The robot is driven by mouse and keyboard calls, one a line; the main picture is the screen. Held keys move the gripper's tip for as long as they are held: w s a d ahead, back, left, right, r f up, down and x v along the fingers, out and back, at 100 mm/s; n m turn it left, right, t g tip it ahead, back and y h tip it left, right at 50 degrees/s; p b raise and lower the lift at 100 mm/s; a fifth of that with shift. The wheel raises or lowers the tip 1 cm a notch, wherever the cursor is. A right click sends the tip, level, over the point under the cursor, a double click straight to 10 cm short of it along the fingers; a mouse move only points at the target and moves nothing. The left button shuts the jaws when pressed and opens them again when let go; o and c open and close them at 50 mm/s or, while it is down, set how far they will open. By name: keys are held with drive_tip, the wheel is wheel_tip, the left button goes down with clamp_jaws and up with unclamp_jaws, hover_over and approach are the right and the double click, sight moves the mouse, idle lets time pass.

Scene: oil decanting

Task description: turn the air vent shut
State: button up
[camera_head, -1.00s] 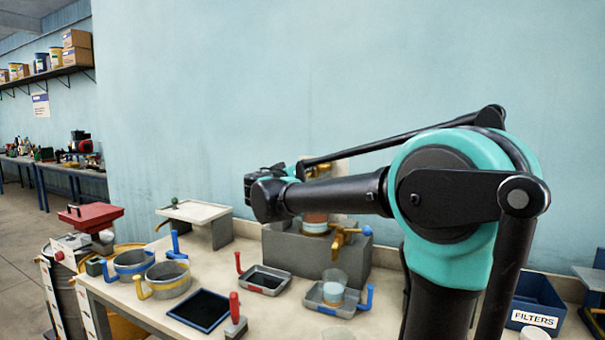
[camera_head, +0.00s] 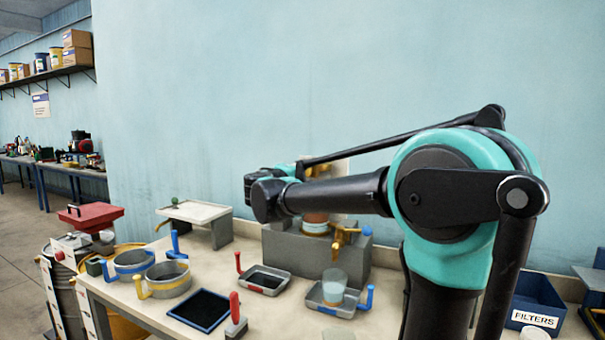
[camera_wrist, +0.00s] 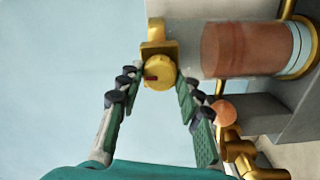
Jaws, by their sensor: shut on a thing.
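In the wrist view, the air vent is a round yellow knob (camera_wrist: 160,72) with a dark red mark, on a brass fitting above the clear vessel (camera_wrist: 240,48) of orange-brown oil. My gripper (camera_wrist: 161,84) is closed with its fingertips at either side of the knob. A pale layer lies at the oil's lower end. In the head view, my arm hides the knob and fingers. The brass tap (camera_head: 341,237) stands at the vessel's front. A clear beaker (camera_head: 334,287) with pale bluish liquid stands in a grey tray (camera_head: 318,302) below it.
A grey block stand (camera_head: 285,250) carries the vessel. A second tray (camera_head: 264,279), a dark mat (camera_head: 200,310), and two grey pots (camera_head: 168,279) share the bench. A blue FILTERS bin (camera_head: 537,302) is at right.

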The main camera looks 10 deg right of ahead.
drive_tip(key=shift+n, duration=0.5)
drive_tip(key=o, duration=1.2)
drive_tip(key=shift+c, duration=0.2)
drive_tip(key=shift+s+a, duration=0.1)
drive_tip(key=v, duration=1.1)
drive_tip(key=shift+s+a, duration=0.2)
drive_tip(key=shift+s, duration=0.1)
